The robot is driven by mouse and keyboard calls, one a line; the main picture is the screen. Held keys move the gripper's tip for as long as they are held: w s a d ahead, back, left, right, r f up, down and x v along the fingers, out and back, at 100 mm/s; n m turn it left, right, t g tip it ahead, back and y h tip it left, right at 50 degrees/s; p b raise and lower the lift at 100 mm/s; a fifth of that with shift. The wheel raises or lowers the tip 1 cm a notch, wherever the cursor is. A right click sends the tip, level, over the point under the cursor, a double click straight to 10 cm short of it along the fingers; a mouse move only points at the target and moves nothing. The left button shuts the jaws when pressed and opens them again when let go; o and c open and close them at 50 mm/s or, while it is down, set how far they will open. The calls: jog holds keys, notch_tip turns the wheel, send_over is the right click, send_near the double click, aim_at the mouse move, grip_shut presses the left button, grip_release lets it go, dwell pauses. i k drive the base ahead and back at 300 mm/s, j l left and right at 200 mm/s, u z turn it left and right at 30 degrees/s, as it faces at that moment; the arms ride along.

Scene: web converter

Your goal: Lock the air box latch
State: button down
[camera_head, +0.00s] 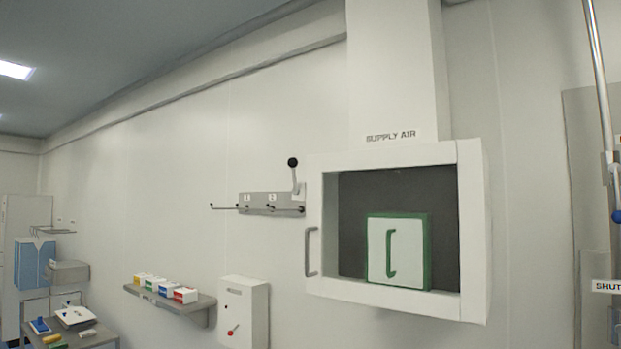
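The air box (475,235) is a white wall-mounted box under a duct marked SUPPLY AIR. Its front frame surrounds a dark opening or window, and a grey handle (311,252) stands on the frame's left side. Inside sits a white panel with a green rim (425,255) and a green handle. A lever with a black knob (293,162) stands upright just left of the box's upper left corner, above a grey bracket; I cannot tell whether it is the latch. My gripper is not in view.
A grey bracket (258,203) with hooks marked by numbers is left of the box. Below are a shelf (207,302) with several coloured boxes and a white wall box (243,312) with a red knob. A metal pole (600,80) stands at the right.

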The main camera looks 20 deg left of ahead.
aim_at(292, 162)
jog(key=j+z, duration=0.5)
jog(key=j, duration=4.15)
jog(key=k, duration=0.05)
